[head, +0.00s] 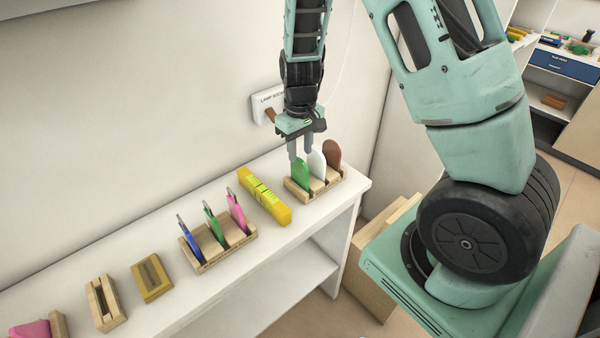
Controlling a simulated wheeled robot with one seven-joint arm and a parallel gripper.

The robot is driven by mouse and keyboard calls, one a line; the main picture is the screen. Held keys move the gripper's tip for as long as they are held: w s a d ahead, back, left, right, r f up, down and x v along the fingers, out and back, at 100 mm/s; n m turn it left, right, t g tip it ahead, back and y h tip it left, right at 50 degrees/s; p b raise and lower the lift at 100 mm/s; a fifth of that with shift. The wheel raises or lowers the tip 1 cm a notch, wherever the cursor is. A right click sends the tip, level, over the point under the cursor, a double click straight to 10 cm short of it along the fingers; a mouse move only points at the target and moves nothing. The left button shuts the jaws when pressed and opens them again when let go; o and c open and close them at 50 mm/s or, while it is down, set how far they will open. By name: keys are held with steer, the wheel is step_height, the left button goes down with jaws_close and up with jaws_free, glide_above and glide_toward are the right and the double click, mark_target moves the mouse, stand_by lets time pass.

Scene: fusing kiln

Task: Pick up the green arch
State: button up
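The green arch (302,175) stands upright in a slotted wooden rack (325,189) at the right end of the white shelf top. A white arch (318,163) and a brown arch (333,154) stand beside it in the same rack. My gripper (301,150) points down right above the green arch. Its two fingers are apart, with a gap between them, and their tips are at the arch's top edge. I cannot tell whether they touch it. The fingers hide part of the arch's top.
A yellow block (264,196) lies left of the rack. Further left are a wooden rack (225,243) with blue, green and pink tools, and small wooden holders (104,302). The wall with a socket plate (266,104) is close behind my gripper. The shelf's right edge is near.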

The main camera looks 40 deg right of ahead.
mark_target(300, 168)
steer(key=shift+w+d+f+p, duration=0.1)
steer(key=shift+f+p, duration=0.5)
steer(key=shift+f, duration=1.25)
steer(key=shift+w+d+f+p, duration=0.1)
steer(key=shift+f+p, duration=0.5)
steer(key=shift+f, duration=1.2)
jaws_close()
